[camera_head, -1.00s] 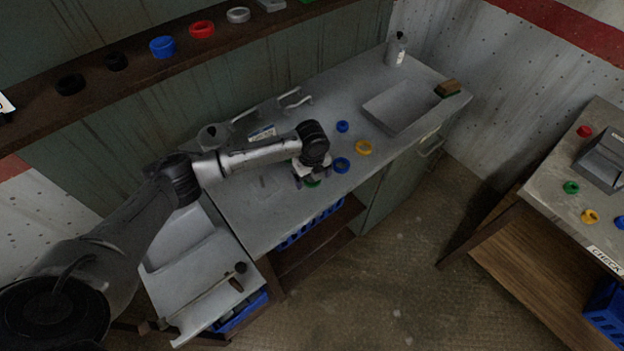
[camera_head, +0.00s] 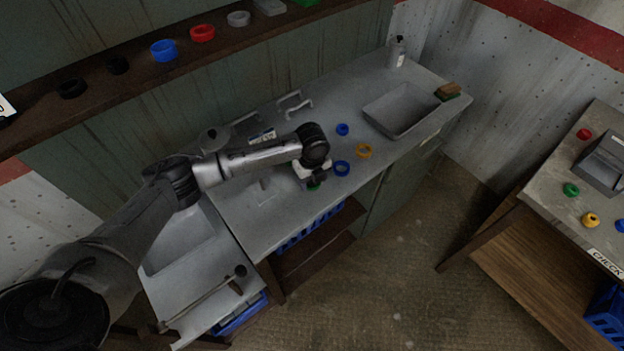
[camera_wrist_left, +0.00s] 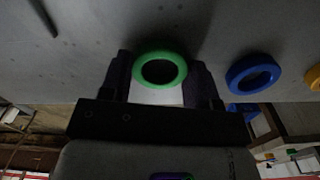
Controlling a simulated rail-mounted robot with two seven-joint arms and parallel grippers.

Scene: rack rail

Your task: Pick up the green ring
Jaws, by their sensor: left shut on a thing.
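The green ring (camera_wrist_left: 160,55) sits between the fingers of my left gripper (camera_wrist_left: 162,80) in the left wrist view. The fingers are shut on it from both sides. In the head view my left gripper (camera_head: 314,180) is low over the front edge of the grey workbench (camera_head: 262,222). Only a sliver of the green ring (camera_head: 314,187) shows under it there; the gripper hides the rest. I cannot tell whether the ring touches the bench top. My right gripper is not in view.
A blue ring (camera_head: 342,168) lies close to the right of my left gripper, with a yellow ring (camera_head: 364,151) beyond it. A small blue piece (camera_head: 343,130) lies behind. A shelf (camera_head: 135,75) with rings runs along the back.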

